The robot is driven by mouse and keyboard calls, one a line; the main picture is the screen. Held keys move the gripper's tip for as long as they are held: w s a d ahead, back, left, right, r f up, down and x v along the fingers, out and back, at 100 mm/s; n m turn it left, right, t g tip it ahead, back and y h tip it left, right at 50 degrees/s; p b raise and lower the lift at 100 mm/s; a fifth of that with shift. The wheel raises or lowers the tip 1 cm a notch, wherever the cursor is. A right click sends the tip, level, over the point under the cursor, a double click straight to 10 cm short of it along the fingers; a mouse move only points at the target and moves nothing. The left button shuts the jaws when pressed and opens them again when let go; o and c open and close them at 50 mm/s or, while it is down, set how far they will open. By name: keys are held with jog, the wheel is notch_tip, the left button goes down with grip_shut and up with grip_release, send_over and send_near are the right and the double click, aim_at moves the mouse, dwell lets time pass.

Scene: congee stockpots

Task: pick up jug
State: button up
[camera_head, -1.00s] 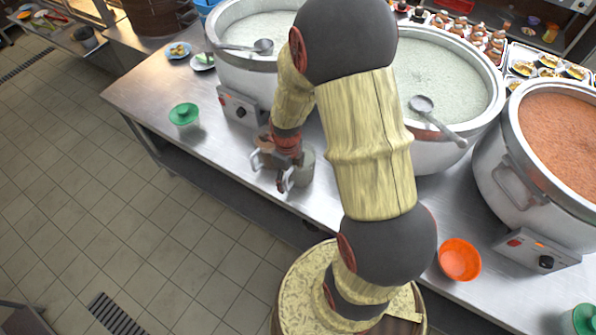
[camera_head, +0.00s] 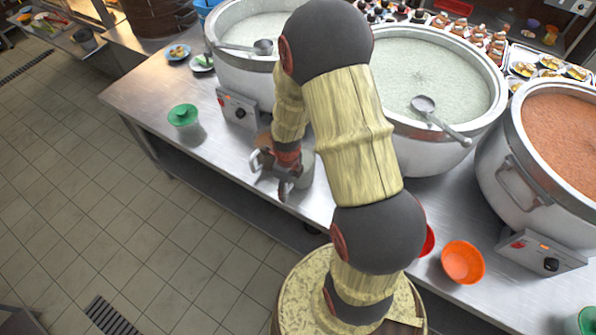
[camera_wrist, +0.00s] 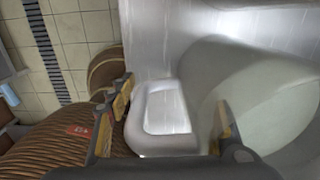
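The jug is a grey metal vessel (camera_head: 304,170) standing on the steel counter, partly hidden behind my gripper (camera_head: 273,174) in the head view. In the wrist view the jug's rounded body (camera_wrist: 258,85) fills the right side, with its pale squared loop handle (camera_wrist: 160,147) at the centre. My gripper's fingers (camera_wrist: 172,103) are apart, one on each side of the handle. The handle appears between them, but contact cannot be told.
The steel counter (camera_head: 225,157) holds large pots of pale congee (camera_head: 435,85) and a reddish one (camera_head: 562,135) behind the jug. An orange bowl (camera_head: 462,262) and a partly hidden red bowl (camera_head: 429,241) are right.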

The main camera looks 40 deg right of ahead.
jog(key=shift+s, duration=0.1)
grip_shut()
dwell(0.4)
dwell(0.3)
